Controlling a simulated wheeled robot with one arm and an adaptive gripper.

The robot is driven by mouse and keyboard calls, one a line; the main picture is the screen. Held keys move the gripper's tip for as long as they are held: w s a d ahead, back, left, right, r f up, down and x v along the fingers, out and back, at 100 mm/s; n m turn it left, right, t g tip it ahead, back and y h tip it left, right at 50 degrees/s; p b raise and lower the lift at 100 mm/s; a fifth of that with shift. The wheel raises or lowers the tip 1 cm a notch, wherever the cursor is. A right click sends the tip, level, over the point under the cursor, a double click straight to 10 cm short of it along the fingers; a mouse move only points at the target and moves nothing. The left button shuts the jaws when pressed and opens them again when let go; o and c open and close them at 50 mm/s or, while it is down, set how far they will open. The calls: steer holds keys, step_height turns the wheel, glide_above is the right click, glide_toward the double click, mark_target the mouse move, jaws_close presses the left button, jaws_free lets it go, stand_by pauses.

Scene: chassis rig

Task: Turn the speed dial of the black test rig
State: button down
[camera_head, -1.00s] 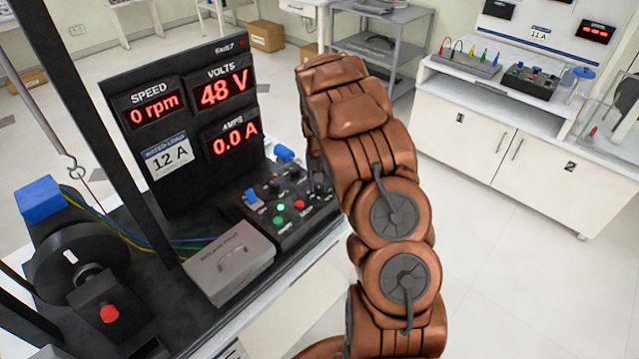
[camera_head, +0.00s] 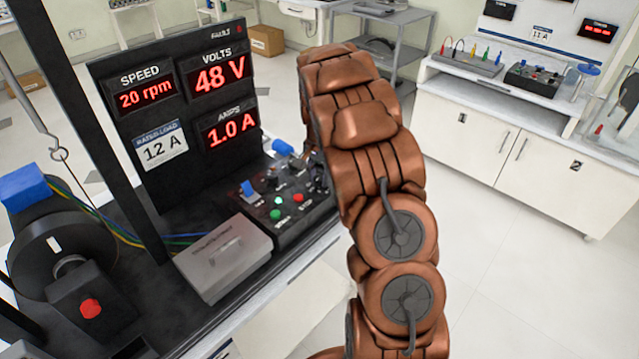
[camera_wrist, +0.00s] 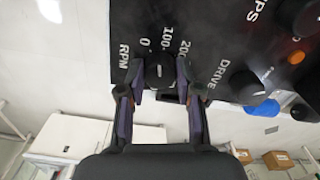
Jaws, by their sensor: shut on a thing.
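The black test rig (camera_head: 182,195) stands at the left in the head view. Its display panel (camera_head: 119,112) reads 20 rpm, 48 V and 1.0 A. Its control panel (camera_head: 262,228) carries knobs, a lit green button and a red button. In the wrist view the speed dial (camera_wrist: 158,76) is a dark knob by the marks RPM, 0, 100 and 200. My gripper (camera_wrist: 160,84) is shut on this dial, one finger on each side. In the head view my arm hides the gripper and the dial.
A grey metal box (camera_head: 222,258) sits beside the control panel. A motor with a blue block (camera_head: 32,187) is at the far left. In the wrist view, other knobs (camera_wrist: 245,86) lie right of the dial. Open floor lies right of my arm.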

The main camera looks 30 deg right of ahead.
steer(key=m+b, duration=0.2)
steer(key=m, duration=0.2)
steer(key=shift+f+m+b, duration=0.15)
steer(key=shift+m+b, duration=0.15)
steer(key=shift+b, duration=0.1)
steer(key=m+b, duration=0.2)
steer(key=m, duration=0.3)
steer(key=shift+a+m, duration=0.1)
steer(key=shift+m, duration=0.2)
steer(key=m, duration=0.5)
steer(key=shift+b, duration=0.3)
steer(key=m, duration=0.5)
steer(key=shift+m, duration=0.3)
steer(key=c, duration=0.8)
jaws_free()
steer(key=shift+r, duration=0.2)
